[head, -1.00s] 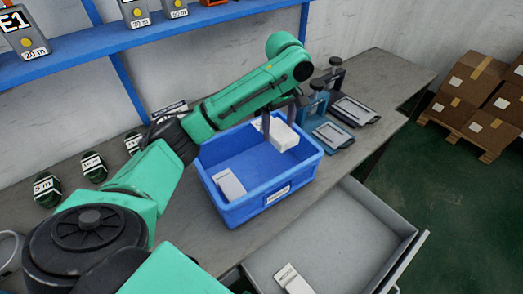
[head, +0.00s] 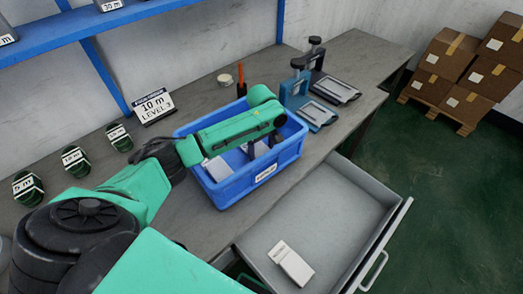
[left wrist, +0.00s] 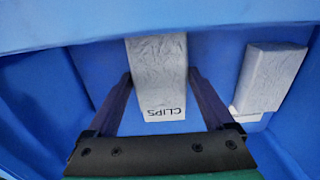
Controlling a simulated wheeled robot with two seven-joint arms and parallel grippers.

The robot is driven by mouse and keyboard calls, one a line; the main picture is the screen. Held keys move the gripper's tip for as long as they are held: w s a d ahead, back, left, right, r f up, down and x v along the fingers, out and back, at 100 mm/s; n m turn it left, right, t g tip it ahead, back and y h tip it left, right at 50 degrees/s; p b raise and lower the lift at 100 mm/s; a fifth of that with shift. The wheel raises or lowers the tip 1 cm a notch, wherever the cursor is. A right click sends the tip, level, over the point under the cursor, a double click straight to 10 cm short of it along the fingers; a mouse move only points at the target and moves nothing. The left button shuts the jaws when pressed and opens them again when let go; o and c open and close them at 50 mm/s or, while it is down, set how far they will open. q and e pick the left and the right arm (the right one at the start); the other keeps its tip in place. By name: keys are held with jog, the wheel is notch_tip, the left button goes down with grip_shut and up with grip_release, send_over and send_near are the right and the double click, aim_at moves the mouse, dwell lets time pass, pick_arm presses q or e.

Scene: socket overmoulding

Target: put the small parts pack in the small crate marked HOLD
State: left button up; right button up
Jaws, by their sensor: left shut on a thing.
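A white pack printed CLIPS (left wrist: 158,85) is between the fingers of my left gripper (left wrist: 159,76), which is shut on it. In the head view my left gripper (head: 262,147) reaches down inside the blue crate (head: 226,195), towards its right side, and my arm hides part of the held pack. Whether the pack touches the crate floor I cannot tell. A second white pack (head: 216,168) is in the crate at the left; it also shows in the left wrist view (left wrist: 270,80). The crate's front label (head: 265,173) is too small to read surely. My right gripper is out of view.
An open grey drawer (head: 335,220) at the front right holds another white pack (head: 290,263). Blue (head: 311,112) and dark (head: 336,89) clamp-like fixtures stand behind the crate to the right. A "10 m LEVEL 3" sign (head: 153,107) and several green coils (head: 76,161) are at the left.

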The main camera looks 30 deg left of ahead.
aim_at(262, 151)
pick_arm(q)
jog(key=shift+w+f, duration=0.1)
jog(key=shift+f, duration=0.2)
jog(key=o, duration=1.1)
jog(key=shift+f, duration=0.1)
notch_tip(262, 151, up, 12)
jog(key=shift+r, duration=0.15)
